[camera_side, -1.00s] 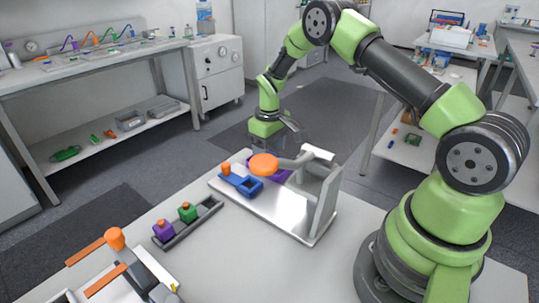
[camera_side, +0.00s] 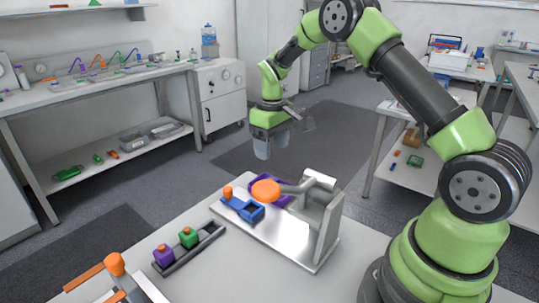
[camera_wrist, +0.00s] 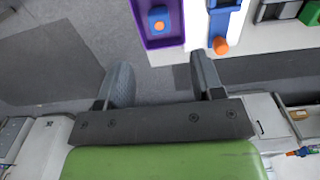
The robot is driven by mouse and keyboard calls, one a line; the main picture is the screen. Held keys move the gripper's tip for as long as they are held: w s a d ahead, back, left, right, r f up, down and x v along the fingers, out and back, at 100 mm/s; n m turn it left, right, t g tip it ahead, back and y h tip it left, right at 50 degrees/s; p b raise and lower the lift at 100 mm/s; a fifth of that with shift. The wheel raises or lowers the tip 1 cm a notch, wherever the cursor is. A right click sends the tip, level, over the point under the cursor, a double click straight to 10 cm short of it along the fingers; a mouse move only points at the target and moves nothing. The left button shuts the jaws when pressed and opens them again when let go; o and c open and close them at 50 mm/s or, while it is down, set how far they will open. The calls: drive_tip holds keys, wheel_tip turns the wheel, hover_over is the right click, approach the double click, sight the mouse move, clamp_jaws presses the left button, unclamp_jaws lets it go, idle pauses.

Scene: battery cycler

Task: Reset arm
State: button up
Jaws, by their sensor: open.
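My gripper (camera_side: 272,150) hangs in the air behind the bench fixture, fingers pointing down. In the wrist view its two fingers (camera_wrist: 160,75) stand wide apart with nothing between them. The fixture is a pale metal plate (camera_side: 285,238) with an upright bracket and a lever ending in an orange knob (camera_side: 265,190). A blue holder (camera_side: 243,210) with an orange peg sits at its left. A purple tray (camera_side: 285,200) lies partly hidden behind the knob. In the wrist view the purple tray (camera_wrist: 148,38) holds a blue block with an orange top (camera_wrist: 158,19).
A dark rack (camera_side: 200,245) holds a purple block (camera_side: 163,257) and a green block (camera_side: 187,239) on the bench. An orange-knobbed device (camera_side: 115,265) stands at the front left. Open floor (camera_side: 300,150) lies behind the bench.

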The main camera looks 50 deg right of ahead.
drive_tip(key=s+a+r+m+t, duration=0.15)
drive_tip(key=s+a+r, duration=0.25)
drive_tip(key=r, duration=0.4)
drive_tip(key=s+a+r+t, duration=0.2)
drive_tip(key=s+a+r, duration=0.2)
drive_tip(key=r, duration=0.4)
drive_tip(key=s+a+r+m+t+y, duration=0.1)
drive_tip(key=s+a+t, duration=0.1)
drive_tip(key=s, duration=0.5)
drive_tip(key=s+a+r+m+t+y, duration=0.1)
drive_tip(key=s+a, duration=0.2)
drive_tip(key=s, duration=0.5)
drive_tip(key=shift+r+t, duration=0.35)
drive_tip(key=shift+s+m, duration=0.1)
drive_tip(key=shift+m, duration=0.15)
